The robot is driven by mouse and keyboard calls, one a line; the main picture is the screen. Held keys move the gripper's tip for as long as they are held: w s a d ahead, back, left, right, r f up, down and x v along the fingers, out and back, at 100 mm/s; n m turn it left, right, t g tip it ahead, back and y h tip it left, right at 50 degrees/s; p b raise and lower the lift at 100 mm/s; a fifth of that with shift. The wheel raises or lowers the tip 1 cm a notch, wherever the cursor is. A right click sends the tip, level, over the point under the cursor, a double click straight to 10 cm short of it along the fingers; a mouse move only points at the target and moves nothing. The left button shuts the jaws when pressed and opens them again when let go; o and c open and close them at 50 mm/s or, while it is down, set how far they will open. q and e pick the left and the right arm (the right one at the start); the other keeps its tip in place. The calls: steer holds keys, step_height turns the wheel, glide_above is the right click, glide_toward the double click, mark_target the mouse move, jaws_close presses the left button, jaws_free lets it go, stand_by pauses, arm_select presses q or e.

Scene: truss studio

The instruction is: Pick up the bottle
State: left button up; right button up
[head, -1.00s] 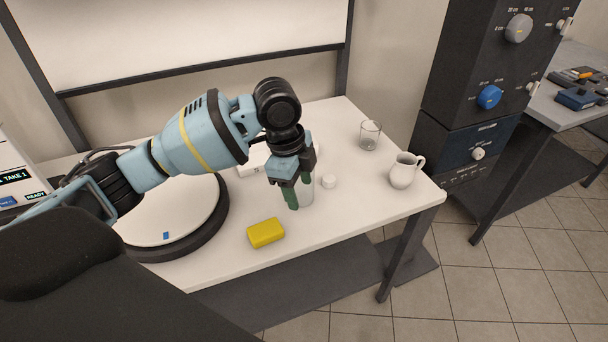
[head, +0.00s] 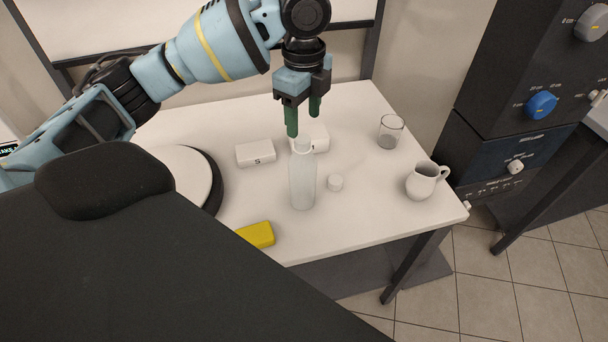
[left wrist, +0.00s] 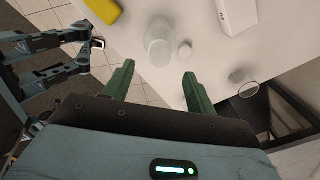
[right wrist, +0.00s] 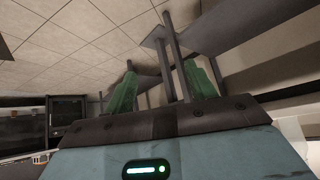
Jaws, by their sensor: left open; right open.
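The bottle (head: 302,182) is pale and translucent. It stands upright on the white table (head: 350,222). My left gripper (head: 303,125) is open and empty, fingers pointing down, and shows just above the bottle's neck in the head view. In the left wrist view the bottle (left wrist: 159,44) lies beyond the fingertips of my left gripper (left wrist: 158,70), with nothing between the fingers. My right gripper (right wrist: 160,66) is open and empty in the right wrist view, away from the bottle; the head view does not show it.
A yellow block (head: 257,235) is at the front edge. A glass (head: 390,131) and a white jug (head: 423,181) stand to the right.

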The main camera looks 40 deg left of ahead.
mark_target(302, 141)
arm_select(q)
steer(key=shift+a+f, duration=0.15)
steer(key=shift+f, duration=3.3)
steer(key=shift+c, duration=0.4)
jaws_close()
